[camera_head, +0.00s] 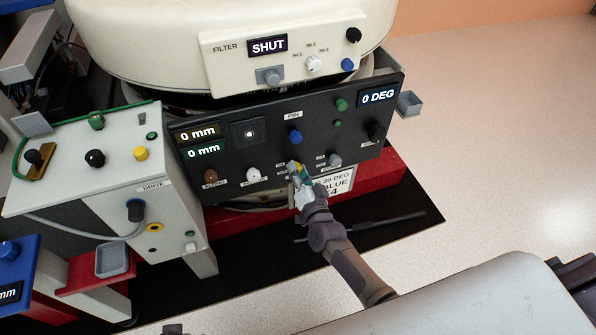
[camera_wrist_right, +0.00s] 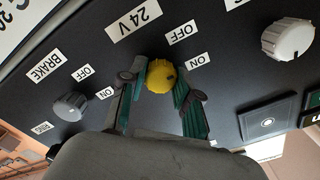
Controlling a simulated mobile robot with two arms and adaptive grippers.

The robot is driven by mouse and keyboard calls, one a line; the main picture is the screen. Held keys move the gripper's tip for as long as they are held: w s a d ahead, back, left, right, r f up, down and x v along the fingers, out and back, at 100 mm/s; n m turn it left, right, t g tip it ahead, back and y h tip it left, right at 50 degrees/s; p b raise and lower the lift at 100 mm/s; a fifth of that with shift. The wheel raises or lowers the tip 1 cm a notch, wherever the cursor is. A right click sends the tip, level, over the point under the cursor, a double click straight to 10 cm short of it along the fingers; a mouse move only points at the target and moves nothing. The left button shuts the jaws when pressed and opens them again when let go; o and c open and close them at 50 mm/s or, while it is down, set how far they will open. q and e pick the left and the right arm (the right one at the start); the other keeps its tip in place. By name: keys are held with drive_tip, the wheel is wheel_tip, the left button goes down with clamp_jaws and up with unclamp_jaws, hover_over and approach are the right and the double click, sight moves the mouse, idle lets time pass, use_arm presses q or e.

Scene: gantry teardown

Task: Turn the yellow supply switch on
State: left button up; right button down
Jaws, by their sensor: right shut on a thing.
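The yellow supply switch (camera_wrist_right: 160,76) is a round knob on the black panel (camera_head: 225,170), under a 24 V label with OFF and ON beside it. A dark mark shows on its right side in the wrist view, nearer ON than OFF; its exact setting I cannot tell. My right gripper (camera_wrist_right: 171,88) has its green fingers on either side of the knob and is shut on it. In the head view the right gripper (camera_head: 299,176) reaches up to the panel's lower edge and mostly hides the knob. My left gripper is not in view.
A grey BRAKE knob (camera_wrist_right: 70,106) and a white knob (camera_wrist_right: 288,38) flank the switch. A filter panel (camera_head: 285,55) reading SHUT is above. A drive cabinet (camera_head: 95,150) with knobs stands left. Open floor (camera_head: 510,150) lies right.

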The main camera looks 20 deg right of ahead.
drive_tip(key=shift+f, duration=0.1)
idle(0.4)
drive_tip(key=c, duration=0.8)
unclamp_jaws()
drive_tip(key=s, duration=1.2)
drive_tip(key=shift+d, duration=0.2)
